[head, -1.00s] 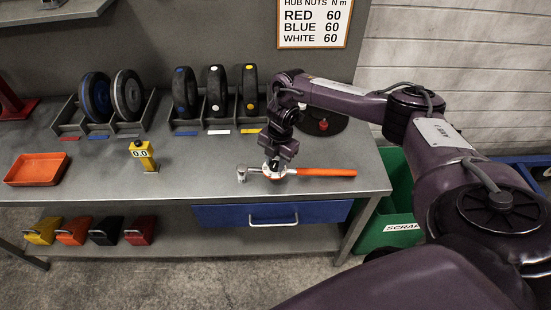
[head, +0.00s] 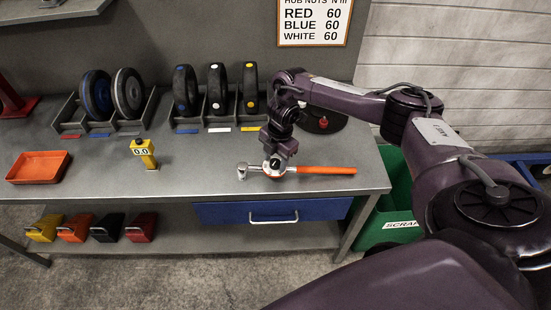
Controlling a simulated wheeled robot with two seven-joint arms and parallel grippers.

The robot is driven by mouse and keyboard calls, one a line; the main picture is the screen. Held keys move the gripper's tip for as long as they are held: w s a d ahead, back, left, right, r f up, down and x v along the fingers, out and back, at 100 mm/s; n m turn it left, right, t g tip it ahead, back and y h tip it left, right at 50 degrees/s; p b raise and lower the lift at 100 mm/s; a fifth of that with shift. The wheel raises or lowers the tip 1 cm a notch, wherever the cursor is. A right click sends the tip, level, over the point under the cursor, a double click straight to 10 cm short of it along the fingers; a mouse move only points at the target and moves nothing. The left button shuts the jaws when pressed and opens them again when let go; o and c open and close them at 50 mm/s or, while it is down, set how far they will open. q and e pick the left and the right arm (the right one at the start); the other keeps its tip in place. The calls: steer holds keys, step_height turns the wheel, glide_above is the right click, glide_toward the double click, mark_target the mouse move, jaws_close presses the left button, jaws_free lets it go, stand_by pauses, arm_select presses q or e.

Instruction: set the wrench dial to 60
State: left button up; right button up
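The torque wrench lies on the grey bench, with its orange handle (head: 325,171) to the right and its metal head (head: 243,172) to the left. Its round dial (head: 275,164) sits between them, pale with a dark mark. I cannot read the dial's value. My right gripper (head: 276,157) points down right at the dial from above. Its fingers are small and partly hidden, so I cannot tell whether they touch the dial or are closed on it. A sign (head: 314,22) on the wall reads red 60, blue 60, white 60. My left gripper is not in view.
A yellow tester (head: 143,152) showing 0.0 and an orange tray (head: 39,167) stand on the bench to the left. Wheels in racks (head: 214,112) line the back. The front middle of the bench (head: 200,180) is clear. A green scrap bin (head: 395,219) stands right of the bench.

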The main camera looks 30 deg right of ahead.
mark_target(278, 161)
steer(key=shift+r, duration=0.1)
steer(key=shift+r, duration=0.4)
steer(key=r, duration=0.3)
steer(key=r+b, duration=0.1)
steer(key=r, duration=0.1)
steer(key=shift+d+r, duration=0.35)
steer(key=shift+s+r, duration=0.1)
steer(key=shift+r, duration=0.45)
